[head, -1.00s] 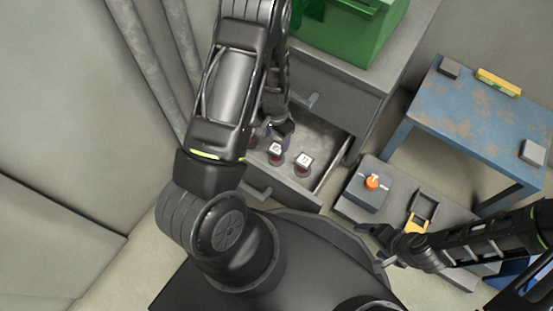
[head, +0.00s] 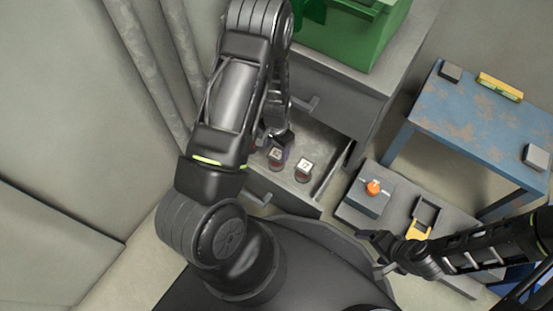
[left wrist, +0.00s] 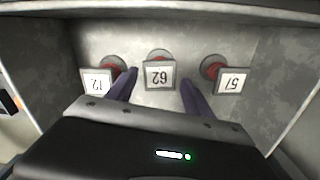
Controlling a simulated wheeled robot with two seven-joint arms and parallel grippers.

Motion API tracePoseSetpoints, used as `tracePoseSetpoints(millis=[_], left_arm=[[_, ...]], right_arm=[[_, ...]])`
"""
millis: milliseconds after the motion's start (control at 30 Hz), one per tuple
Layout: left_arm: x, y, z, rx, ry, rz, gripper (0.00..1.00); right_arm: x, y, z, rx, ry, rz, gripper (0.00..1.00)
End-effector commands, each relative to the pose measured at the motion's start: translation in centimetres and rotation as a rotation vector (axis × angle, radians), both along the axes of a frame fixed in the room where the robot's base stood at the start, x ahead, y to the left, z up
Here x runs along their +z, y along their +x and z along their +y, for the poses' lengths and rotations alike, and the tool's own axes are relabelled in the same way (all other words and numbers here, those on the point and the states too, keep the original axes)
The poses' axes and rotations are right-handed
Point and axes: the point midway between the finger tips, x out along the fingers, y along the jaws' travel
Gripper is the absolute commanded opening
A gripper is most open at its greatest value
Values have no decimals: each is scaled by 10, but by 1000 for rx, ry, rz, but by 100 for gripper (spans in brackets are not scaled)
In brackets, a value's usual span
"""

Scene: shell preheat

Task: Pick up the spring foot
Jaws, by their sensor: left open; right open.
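Three spring feet, red and dark with white number tags, stand in a row in the open drawer (head: 322,140). In the left wrist view they are the left one (left wrist: 112,66), the middle one (left wrist: 159,74) and the right one (left wrist: 214,68); the tags appear upside down. My left gripper (left wrist: 157,90) is open, its purple fingers either side of the middle foot's tag, with no grip visible. In the head view this gripper (head: 279,139) is over the drawer, partly hiding the row. My right gripper (head: 377,252) is open and empty near the low grey bench.
A green box (head: 350,35) stands on the grey cabinet above the drawer. A grey block with an orange knob (head: 373,188) and a yellow-and-black item (head: 420,220) sit on the low bench. A worn blue table (head: 470,115) is at right. The drawer walls flank my left gripper.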

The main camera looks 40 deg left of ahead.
Motion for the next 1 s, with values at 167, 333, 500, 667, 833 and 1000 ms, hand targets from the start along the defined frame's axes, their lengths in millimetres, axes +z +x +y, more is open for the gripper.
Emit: tracePoseSetpoints(millis=[167,333,500,667,833,1000], left_arm=[[-33,0,0,0,0,1,61],[-44,0,0,0,0,0,61],[-43,0,0,0,0,0,61],[-43,0,0,0,0,0,61],[-43,0,0,0,0,0,61],[-43,0,0,0,0,0,54]], right_arm=[[-23,3,0,-4,0,-5,84],[-25,5,-1,-5,2,-6,84],[-24,4,-1,-5,2,-5,84],[-24,4,-1,-5,2,-5,84],[-24,4,0,-4,2,-4,84],[-24,4,-1,-4,2,-4,84]])
